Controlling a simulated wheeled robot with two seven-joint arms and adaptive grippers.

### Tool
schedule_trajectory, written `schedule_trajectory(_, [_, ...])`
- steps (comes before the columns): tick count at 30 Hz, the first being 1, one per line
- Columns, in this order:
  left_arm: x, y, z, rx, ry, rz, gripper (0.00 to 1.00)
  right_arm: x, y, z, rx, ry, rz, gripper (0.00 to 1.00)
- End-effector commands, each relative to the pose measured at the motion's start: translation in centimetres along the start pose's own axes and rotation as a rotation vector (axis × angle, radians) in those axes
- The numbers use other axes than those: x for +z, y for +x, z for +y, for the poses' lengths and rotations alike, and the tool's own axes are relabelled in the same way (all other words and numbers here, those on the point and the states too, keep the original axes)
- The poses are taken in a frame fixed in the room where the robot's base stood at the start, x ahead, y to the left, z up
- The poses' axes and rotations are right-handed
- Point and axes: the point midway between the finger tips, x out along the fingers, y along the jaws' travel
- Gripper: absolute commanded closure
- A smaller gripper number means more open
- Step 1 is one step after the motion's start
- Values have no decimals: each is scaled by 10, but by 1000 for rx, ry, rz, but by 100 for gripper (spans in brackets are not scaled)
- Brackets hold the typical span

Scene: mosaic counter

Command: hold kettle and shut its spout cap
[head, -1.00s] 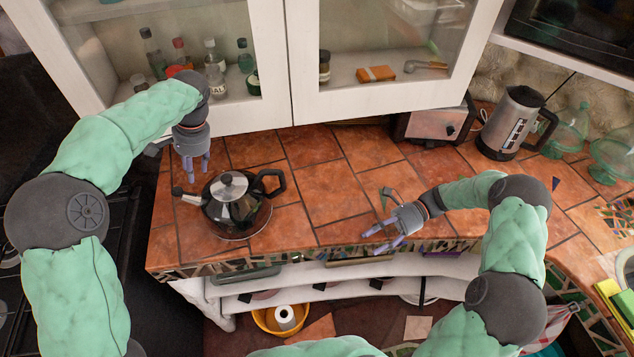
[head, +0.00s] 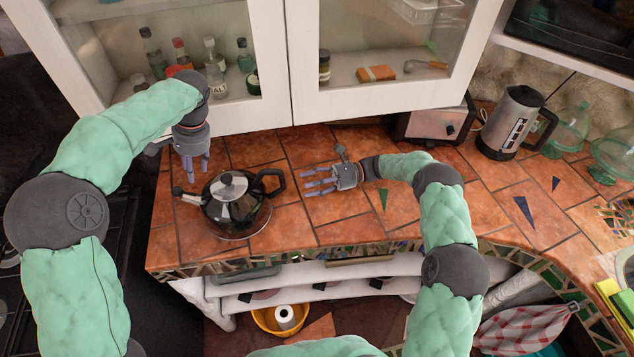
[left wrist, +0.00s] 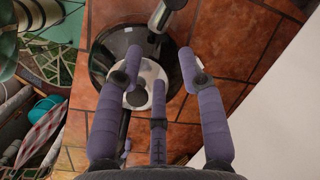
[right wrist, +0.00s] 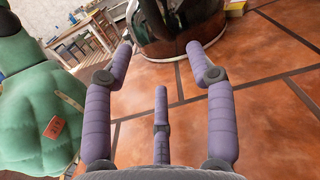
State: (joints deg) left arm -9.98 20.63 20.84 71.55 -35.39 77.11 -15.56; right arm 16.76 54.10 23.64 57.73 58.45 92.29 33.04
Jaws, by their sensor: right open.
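The black kettle (head: 238,213) with a silver lid (head: 229,185) stands upright on the tiled counter. Its spout (head: 187,196) points left and its black handle (head: 271,184) is on the right. Whether the spout cap is open or shut is too small to tell. My left gripper (head: 194,172) is open and empty, just behind and above the spout side. In the left wrist view its fingers (left wrist: 156,72) overlap the kettle lid (left wrist: 145,92). My right gripper (head: 312,181) is open and empty, right of the handle and apart from it. The dark kettle (right wrist: 180,25) shows ahead of its fingers in the right wrist view.
White glass-fronted cabinets (head: 270,115) hang low behind the counter. A toaster (head: 432,124), an electric kettle (head: 511,123) and green glassware (head: 568,128) stand at the back right. The counter (head: 340,207) is clear in front of the right gripper. A stove lies at the left.

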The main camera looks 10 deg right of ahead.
Motion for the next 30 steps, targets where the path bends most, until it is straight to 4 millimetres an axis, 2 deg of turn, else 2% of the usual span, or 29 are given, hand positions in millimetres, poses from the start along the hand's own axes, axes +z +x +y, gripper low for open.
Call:
schedule_trajectory(9, [0, 0, 0, 0, 0, 0, 61, 0, 54, 1, 3, 3, 1, 44])
schedule_trajectory(15, [0, 0, 0, 0, 0, 0, 61, 0, 79, 1, 2, 1, 1, 44])
schedule_trajectory(21, [0, 0, 0, 0, 0, 0, 61, 0, 90, 1, 0, 2, 1, 44])
schedule_trajectory(30, [0, 0, 0, 0, 0, 0, 61, 0, 91, 1, 0, 2, 2, 44])
